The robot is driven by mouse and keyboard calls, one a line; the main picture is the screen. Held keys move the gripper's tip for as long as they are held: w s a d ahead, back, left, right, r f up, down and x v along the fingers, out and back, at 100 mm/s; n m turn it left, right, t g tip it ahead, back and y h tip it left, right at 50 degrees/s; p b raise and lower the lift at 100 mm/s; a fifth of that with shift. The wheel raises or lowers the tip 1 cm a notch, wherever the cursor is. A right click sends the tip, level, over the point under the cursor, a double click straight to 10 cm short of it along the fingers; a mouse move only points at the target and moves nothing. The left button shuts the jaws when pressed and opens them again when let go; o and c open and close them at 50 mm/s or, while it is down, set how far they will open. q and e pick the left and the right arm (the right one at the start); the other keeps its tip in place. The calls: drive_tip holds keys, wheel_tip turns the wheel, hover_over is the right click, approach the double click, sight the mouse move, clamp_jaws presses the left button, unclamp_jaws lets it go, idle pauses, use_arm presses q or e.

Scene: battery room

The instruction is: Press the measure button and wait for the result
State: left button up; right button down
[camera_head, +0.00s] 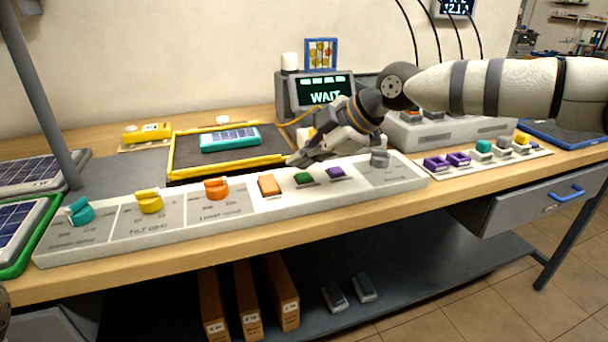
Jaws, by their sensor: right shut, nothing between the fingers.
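A long light control panel (240,226) runs along the front of the bench. I cannot read which one is the measure button. A display (324,91) behind the panel reads "WAIT" in green letters. My right gripper (294,160) is shut and empty, pointing left and down just behind the green and purple buttons. I cannot tell whether its tips touch anything.
Teal, yellow and orange knobs stand on the panel's left part. A teal-framed cell module (230,138) lies in a yellow-edged bay (178,155) behind it. Purple blocks (437,163) and other small blocks sit on a strip at right. A grey post (42,100) rises at left.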

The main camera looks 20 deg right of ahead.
sight(303, 178)
wheel_tip(303, 178, up, 5)
drive_tip(key=shift+r+p, duration=0.1)
drive_tip(key=shift+p, duration=0.5)
use_arm(q)
drive_tip(key=shift+w+r+t, duration=0.3)
drive_tip(key=shift+w+r, duration=0.45)
